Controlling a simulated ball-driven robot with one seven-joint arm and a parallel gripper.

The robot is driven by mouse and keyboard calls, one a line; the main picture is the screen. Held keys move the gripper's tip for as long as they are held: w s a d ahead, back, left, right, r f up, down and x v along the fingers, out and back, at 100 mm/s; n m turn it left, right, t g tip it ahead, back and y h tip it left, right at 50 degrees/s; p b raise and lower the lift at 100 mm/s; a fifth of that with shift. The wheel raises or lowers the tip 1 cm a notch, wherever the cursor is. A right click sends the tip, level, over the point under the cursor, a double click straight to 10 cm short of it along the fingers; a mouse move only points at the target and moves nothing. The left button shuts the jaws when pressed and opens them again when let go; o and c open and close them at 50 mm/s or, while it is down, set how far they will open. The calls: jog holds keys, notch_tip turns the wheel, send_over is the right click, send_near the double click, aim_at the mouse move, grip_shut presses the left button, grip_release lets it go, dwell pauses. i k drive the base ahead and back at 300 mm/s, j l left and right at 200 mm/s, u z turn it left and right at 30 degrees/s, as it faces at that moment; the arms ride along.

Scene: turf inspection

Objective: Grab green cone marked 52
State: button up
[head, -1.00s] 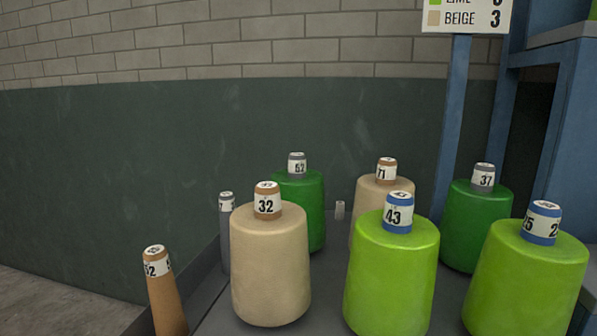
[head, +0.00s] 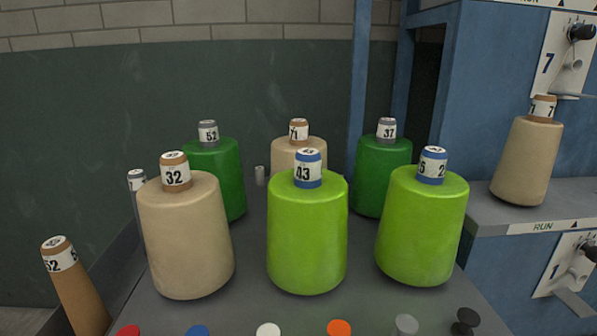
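The dark green cone marked 52 (head: 228,178) stands upright at the back left of the grey table. Its grey top carries a white label, and the beige cone marked 32 (head: 186,235) in front hides part of its lower left side. Another dark green cone, marked 37 (head: 382,176), stands at the back right. My gripper is not in view.
Lime cones, one marked 43 (head: 307,235), and a beige cone marked 71 (head: 296,155) share the table (head: 255,285). Empty tubes stand at the left, one brown (head: 80,295). Coloured knobs (head: 268,329) line the front. A blue machine (head: 510,70) with a beige cone (head: 527,160) stands right.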

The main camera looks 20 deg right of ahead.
aim_at(211, 153)
jog(key=i+j+z, duration=0.3)
jog(key=j, duration=0.3)
jog(key=j+z, duration=0.35)
jog(key=j, duration=0.2)
jog(key=j+z, duration=0.3)
jog(key=j, duration=0.35)
jog(key=i+j, duration=0.1)
jog(key=i, duration=0.2)
jog(key=l+z, duration=0.05)
